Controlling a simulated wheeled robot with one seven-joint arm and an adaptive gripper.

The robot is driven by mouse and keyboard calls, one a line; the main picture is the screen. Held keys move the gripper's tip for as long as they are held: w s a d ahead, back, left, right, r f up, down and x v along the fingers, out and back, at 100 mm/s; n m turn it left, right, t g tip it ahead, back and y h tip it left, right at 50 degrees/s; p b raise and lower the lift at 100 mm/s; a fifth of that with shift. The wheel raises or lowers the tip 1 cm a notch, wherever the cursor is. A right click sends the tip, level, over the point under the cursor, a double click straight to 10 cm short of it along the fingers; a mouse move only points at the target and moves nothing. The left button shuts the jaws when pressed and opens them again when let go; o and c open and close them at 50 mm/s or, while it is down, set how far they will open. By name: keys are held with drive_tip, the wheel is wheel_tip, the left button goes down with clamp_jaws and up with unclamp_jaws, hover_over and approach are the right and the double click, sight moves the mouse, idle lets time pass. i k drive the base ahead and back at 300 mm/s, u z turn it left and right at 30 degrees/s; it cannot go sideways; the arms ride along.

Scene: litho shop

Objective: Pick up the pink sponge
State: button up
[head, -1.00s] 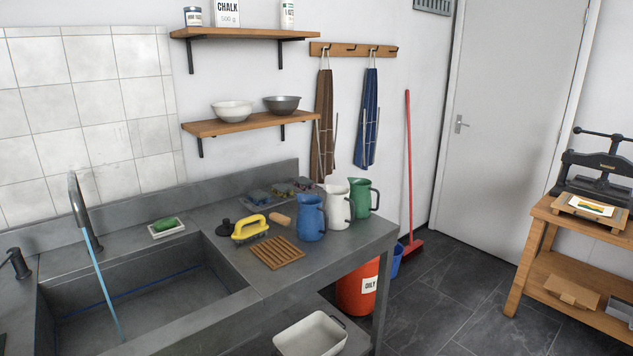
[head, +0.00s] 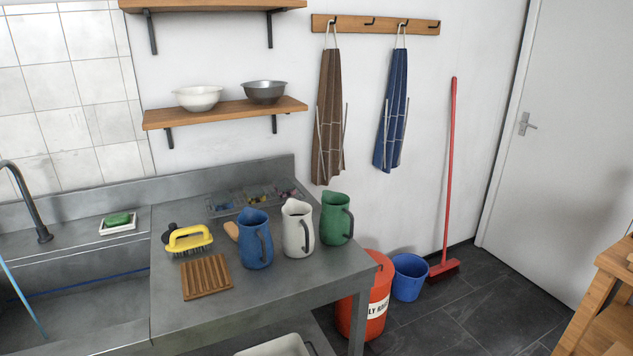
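I cannot make out a pink sponge for certain. A grey compartment tray (head: 222,210) at the back of the grey counter (head: 200,318) holds several small coloured items, one of them pinkish; the jugs partly hide it and I cannot tell what the items are. A green block (head: 118,219), a soap or sponge, lies in a white dish (head: 104,231) by the sink. My gripper is not in view.
A blue jug (head: 254,240), a white jug (head: 297,230) and a green jug (head: 335,218) stand on the counter. A yellow-handled brush (head: 188,238) and a wooden slatted rack (head: 206,277) are left of them. A red bin (head: 362,315) and blue bucket (head: 408,277) stand on the floor.

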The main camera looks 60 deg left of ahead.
sight(284, 187)
drive_tip(key=i, duration=1.95)
drive_tip(key=u, duration=3.95)
